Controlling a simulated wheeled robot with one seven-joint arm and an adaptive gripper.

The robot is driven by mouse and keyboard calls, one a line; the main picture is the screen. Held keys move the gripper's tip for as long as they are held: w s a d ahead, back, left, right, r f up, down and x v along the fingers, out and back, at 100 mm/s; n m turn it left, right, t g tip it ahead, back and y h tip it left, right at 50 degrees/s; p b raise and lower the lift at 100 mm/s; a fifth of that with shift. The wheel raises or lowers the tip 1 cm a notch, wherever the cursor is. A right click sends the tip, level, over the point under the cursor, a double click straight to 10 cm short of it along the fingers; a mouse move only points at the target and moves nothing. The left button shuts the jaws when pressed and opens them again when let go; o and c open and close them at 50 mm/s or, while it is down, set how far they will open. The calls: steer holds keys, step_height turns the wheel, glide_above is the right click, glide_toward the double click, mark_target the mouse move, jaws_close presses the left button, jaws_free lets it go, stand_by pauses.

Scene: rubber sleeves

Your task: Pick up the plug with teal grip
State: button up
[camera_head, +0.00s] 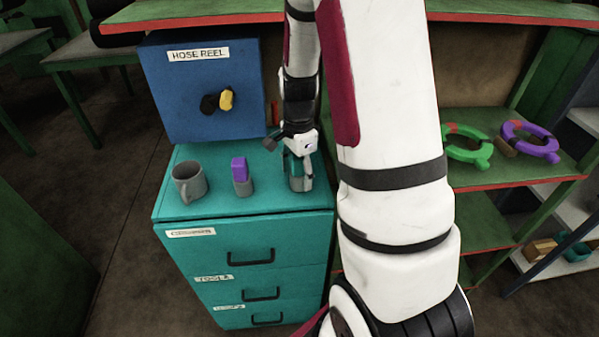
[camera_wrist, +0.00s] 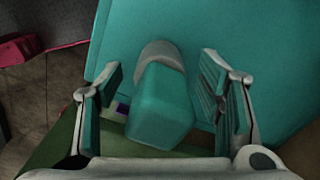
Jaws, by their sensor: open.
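The plug with teal grip (camera_wrist: 162,105) shows in the wrist view, with a block-shaped teal top and a grey rounded base (camera_wrist: 161,52). It stands on the teal cabinet top. My gripper (camera_wrist: 160,100) is open, with one finger on each side of the teal grip and a visible gap on both sides. In the head view my gripper (camera_head: 299,158) points down over the right part of the cabinet top, and the plug's grey lower part (camera_head: 300,184) shows below it. The fingers hide much of the teal grip there.
A plug with purple grip (camera_head: 239,169) and a grey mug (camera_head: 189,182) stand to the left on the cabinet top (camera_head: 222,204). A blue hose reel box (camera_head: 180,110) stands behind. Green and purple rings (camera_head: 536,140) lie on the right shelf.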

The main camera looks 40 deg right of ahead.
steer(key=shift+f, duration=0.6)
steer(key=c, duration=1.4)
steer(key=shift+r, duration=0.1)
steer(key=shift+c, duration=0.2)
steer(key=shift+w+r, duration=0.1)
steer(key=shift+r, duration=0.65)
steer(key=shift+s+r, duration=0.2)
steer(key=shift+r, duration=0.9)
steer(key=s+a+p, duration=0.1)
steer(key=s+p, duration=0.1)
steer(key=s, duration=0.5)
steer(key=s+a+r+p, duration=0.1)
steer(key=s+a+p, duration=0.1)
steer(key=s, duration=0.6)
steer(key=shift+s+a+r, duration=0.15)
steer(key=shift+s+a, duration=0.05)
